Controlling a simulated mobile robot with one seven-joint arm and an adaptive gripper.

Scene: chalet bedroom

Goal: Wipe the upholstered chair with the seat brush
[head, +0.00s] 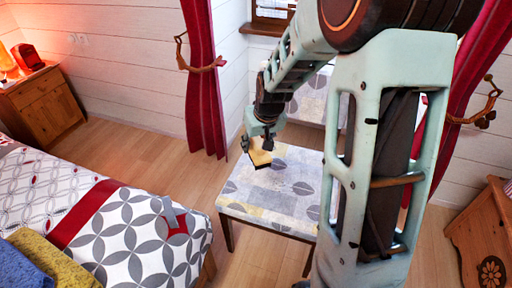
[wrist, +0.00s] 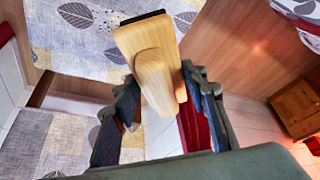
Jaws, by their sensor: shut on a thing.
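The seat brush (head: 259,155) has a pale wooden block and handle. It also shows large in the wrist view (wrist: 150,50), with a dark edge at its far end. My gripper (head: 264,140) is shut on the brush's handle, with a finger on each side in the wrist view (wrist: 160,88). The upholstered chair (head: 270,197) has a grey leaf-patterned seat with yellowish patches, and its seat also shows in the wrist view (wrist: 65,45). Dark specks (wrist: 116,19) lie on the seat near the brush. The brush is over the seat's back left part; I cannot tell whether it touches.
A bed (head: 120,225) with a patterned cover stands at the left, with floor (head: 150,155) between it and the wall. Red curtains (head: 205,80) hang behind the chair. A wooden nightstand (head: 45,103) is back left; a wooden cabinet (head: 485,235) is at the right.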

